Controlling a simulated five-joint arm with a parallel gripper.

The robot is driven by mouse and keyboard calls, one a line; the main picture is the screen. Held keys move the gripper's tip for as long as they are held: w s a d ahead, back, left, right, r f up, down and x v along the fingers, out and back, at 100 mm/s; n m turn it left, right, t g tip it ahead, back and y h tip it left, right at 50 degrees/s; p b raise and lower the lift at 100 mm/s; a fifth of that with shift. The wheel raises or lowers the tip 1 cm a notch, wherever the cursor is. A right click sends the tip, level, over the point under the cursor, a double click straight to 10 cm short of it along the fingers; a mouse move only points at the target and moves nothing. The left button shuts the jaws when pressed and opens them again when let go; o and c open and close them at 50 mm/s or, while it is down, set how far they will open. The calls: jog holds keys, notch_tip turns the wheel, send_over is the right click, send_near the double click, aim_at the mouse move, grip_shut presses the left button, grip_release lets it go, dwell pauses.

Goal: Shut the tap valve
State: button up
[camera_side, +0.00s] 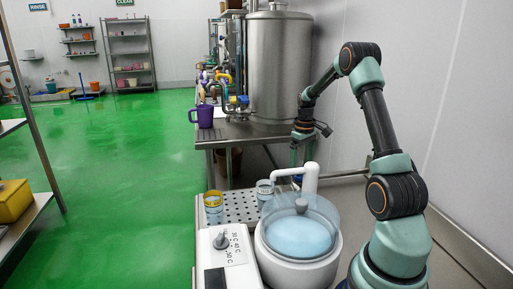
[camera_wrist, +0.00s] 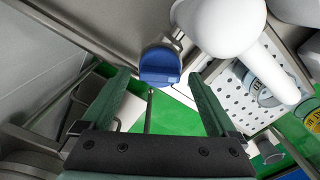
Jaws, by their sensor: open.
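A blue valve handle (camera_wrist: 160,62) on a metal stem shows at the upper middle of the wrist view. My gripper (camera_wrist: 160,77) is open, with its two green fingers apart and the handle seen between and just beyond their tips. I see no clear contact. The handle between my fingers cannot be made out there. Blue and yellow fittings (camera_side: 238,100) sit low at the tank's left.
A purple jug (camera_side: 204,117) stands on the steel table (camera_side: 225,134). A white machine with a clear dome (camera_side: 300,225) stands in front. The tank (camera_side: 280,65) and wall are close to my arm.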

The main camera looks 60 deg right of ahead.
jog(key=shift+f, duration=0.35)
jog(key=c, duration=1.4)
jog(key=shift+r+m, duration=0.1)
jog(key=shift+m, duration=2.8)
jog(key=o, duration=1.4)
